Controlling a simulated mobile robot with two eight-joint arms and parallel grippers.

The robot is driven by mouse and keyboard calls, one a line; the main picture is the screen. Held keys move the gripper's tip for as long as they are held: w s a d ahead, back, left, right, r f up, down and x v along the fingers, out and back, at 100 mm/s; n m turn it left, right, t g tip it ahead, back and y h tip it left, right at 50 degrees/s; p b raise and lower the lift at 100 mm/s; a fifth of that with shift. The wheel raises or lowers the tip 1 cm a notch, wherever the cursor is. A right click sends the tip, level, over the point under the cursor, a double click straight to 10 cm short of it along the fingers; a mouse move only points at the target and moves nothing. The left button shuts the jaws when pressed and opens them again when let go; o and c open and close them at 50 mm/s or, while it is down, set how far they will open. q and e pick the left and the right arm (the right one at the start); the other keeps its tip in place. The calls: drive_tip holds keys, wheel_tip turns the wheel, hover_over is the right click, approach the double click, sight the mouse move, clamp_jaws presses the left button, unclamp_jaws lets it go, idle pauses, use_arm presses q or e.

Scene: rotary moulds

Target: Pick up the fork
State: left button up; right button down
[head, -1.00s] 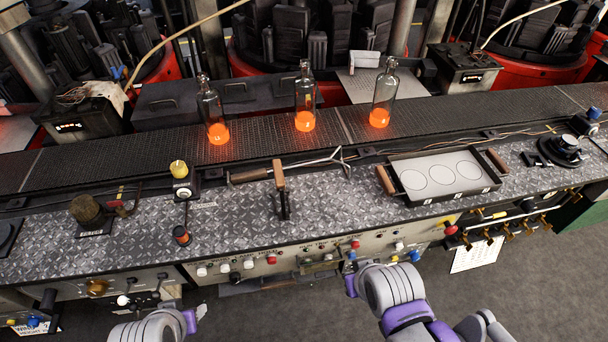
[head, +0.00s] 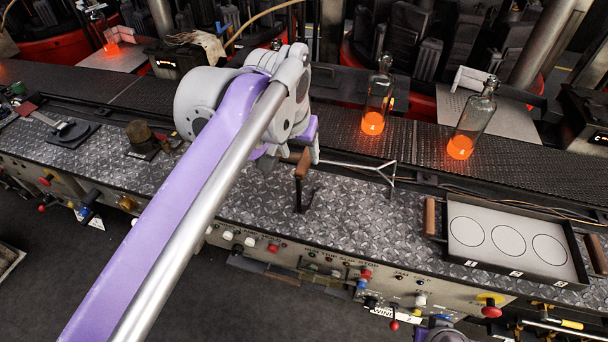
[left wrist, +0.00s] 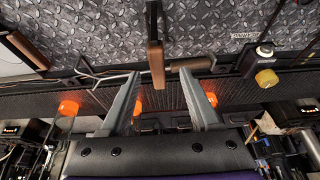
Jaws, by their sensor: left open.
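The fork (head: 372,166) lies on the diamond-plate counter, along its back edge. Its metal Y-shaped end shows in the head view, while my left arm hides its handle. In the left wrist view its wooden handle (left wrist: 191,64) lies just beyond the fingertips, and its metal end spreads to the left. My left gripper (head: 308,142) is over the counter near the fork's handle side. In the left wrist view its two fingers (left wrist: 161,77) are apart and empty, pointing towards the fork. My right gripper is not seen; only a piece of my body shows at the bottom edge.
An upright lever with a wooden grip (head: 303,164) stands close before the fork; in the left wrist view it (left wrist: 155,60) crosses the fork. Glowing bottles (head: 376,100) stand on the conveyor behind. A tray with three circles (head: 462,252) is at right.

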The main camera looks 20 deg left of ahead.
use_arm(q)
drive_tip(key=b+x, duration=0.1)
drive_tip(key=x, duration=0.7)
drive_tip(key=shift+d+f, duration=0.2)
drive_tip(key=shift+f, duration=0.05)
clamp_jaws()
